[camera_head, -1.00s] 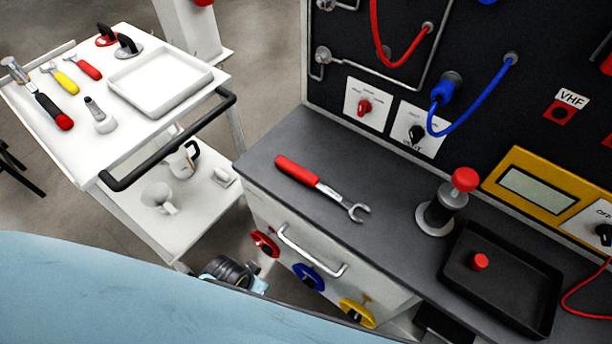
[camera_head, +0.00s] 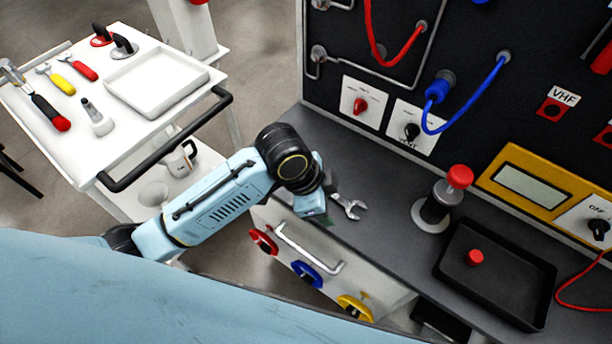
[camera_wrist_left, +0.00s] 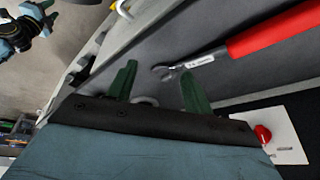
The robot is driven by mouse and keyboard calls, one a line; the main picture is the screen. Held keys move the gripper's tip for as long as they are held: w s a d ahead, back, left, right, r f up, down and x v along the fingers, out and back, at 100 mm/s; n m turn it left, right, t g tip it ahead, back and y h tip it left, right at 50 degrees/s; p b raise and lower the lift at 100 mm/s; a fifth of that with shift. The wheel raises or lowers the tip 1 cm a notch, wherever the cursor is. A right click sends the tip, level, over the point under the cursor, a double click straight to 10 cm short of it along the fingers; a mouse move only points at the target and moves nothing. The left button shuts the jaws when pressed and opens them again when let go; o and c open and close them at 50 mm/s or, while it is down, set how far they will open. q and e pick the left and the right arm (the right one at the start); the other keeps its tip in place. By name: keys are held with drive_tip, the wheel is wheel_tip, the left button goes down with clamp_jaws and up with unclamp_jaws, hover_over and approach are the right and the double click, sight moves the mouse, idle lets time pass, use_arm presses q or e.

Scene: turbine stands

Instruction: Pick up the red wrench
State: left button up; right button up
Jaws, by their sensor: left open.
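The red wrench lies on the dark grey worktop. In the head view only its open steel end (camera_head: 350,207) shows, because my left arm hides the red handle. In the left wrist view its red handle (camera_wrist_left: 275,30) runs to the upper right, and the steel end shows between the fingertips in the picture. My left gripper (camera_head: 322,212) is over the front of the worktop beside the wrench. Its two green fingers (camera_wrist_left: 158,70) are spread apart with nothing held. Their height above the wrench is hard to judge.
A black plunger with a red knob (camera_head: 459,178) and a black tray (camera_head: 545,298) stand right of the wrench. The control panel (camera_head: 462,44) rises behind. A drawer handle (camera_head: 310,258) is on the front. A white cart (camera_head: 140,130) with tools, including a smaller red-handled one (camera_head: 84,68), stands left.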

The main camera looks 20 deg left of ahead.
use_arm(q)
drive_tip(key=w+a+r+m+g+y, duration=0.2)
drive_tip(key=w+a+r+m+y, duration=0.2)
drive_tip(key=w+a+r+m, duration=0.4)
drive_tip(key=f, duration=0.1)
drive_tip(key=d+f+b, duration=0.1)
drive_tip(key=f, duration=0.1)
drive_tip(key=w+f, duration=0.1)
drive_tip(key=f, duration=0.1)
drive_tip(key=shift+d+f, duration=0.15)
drive_tip(key=shift+f, duration=0.1)
drive_tip(key=shift+f+b, duration=0.45)
drive_tip(key=shift+f, duration=0.65)
wheel_tip(320, 180, down, 4)
drive_tip(key=shift+w+f+b, duration=0.1)
drive_tip(key=shift+b, duration=0.4)
clamp_jaws()
use_arm(e)
drive_tip(key=d+f, duration=0.2)
drive_tip(key=shift+w+d+f, duration=0.15)
drive_tip(key=shift+d+f, duration=0.15)
drive_tip(key=shift+d, duration=0.05)
